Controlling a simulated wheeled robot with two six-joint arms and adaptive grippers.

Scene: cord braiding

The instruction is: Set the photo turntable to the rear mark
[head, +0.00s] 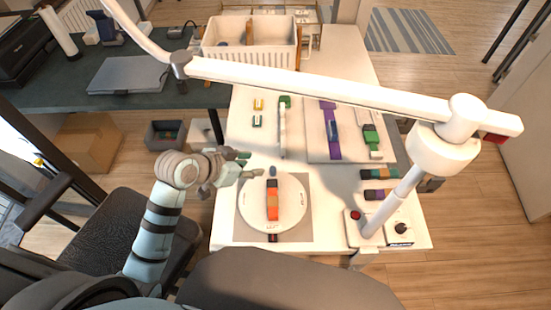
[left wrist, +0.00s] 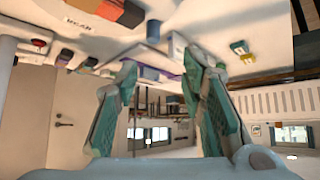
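The photo turntable (head: 291,206) is a round white disc on a grey square mat at the table's front left. The disc is partly seen there (left wrist: 72,32), with a dark label. My left gripper (head: 251,164) is just left of the peg, fingers apart and empty. My right gripper is not seen.
A white lamp arm (head: 310,84) crosses above the table; its base (head: 366,228) stands at the front right beside a red button. A white bin (head: 250,40) stands at the back.

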